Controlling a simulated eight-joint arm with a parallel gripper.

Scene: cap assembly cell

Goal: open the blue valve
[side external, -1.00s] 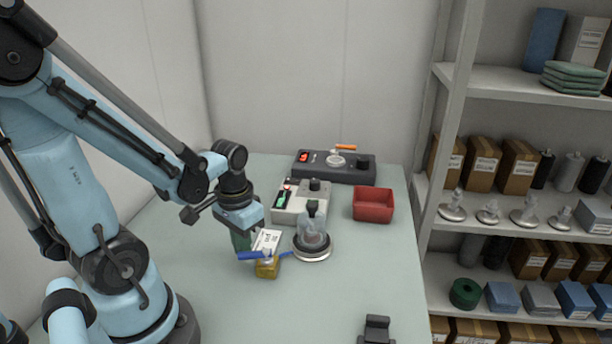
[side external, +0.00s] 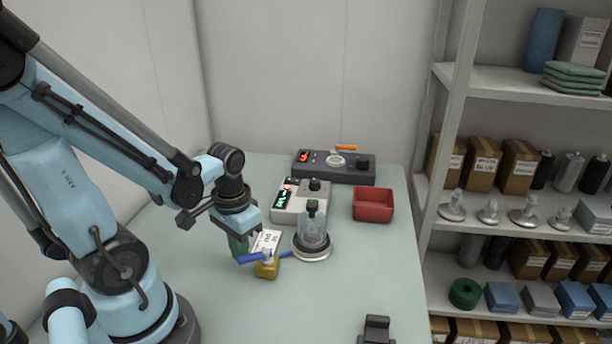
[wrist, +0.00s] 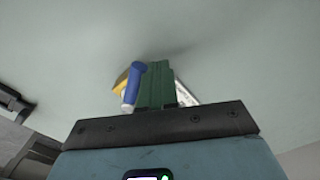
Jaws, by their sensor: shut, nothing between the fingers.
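The blue valve has a brass-yellow body (side external: 267,269) on the table with a blue lever handle (side external: 250,259) across its top. In the wrist view the blue handle (wrist: 133,84) lies just left of my green fingers, with a bit of yellow body (wrist: 120,79) behind it. My gripper (side external: 240,252) points down at the handle's left end. Its fingers are shut with nothing between them. They look right beside the handle; I cannot tell whether they touch it. A narrow blue piece (side external: 286,254) reaches right from the valve towards the glass jar's base.
A glass jar (side external: 313,234) on a round metal base stands right of the valve. A white printed card (side external: 265,241), a grey device with a green display (side external: 300,203), a red bin (side external: 373,204) and a dark console (side external: 334,167) lie behind. The front table is mostly clear.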

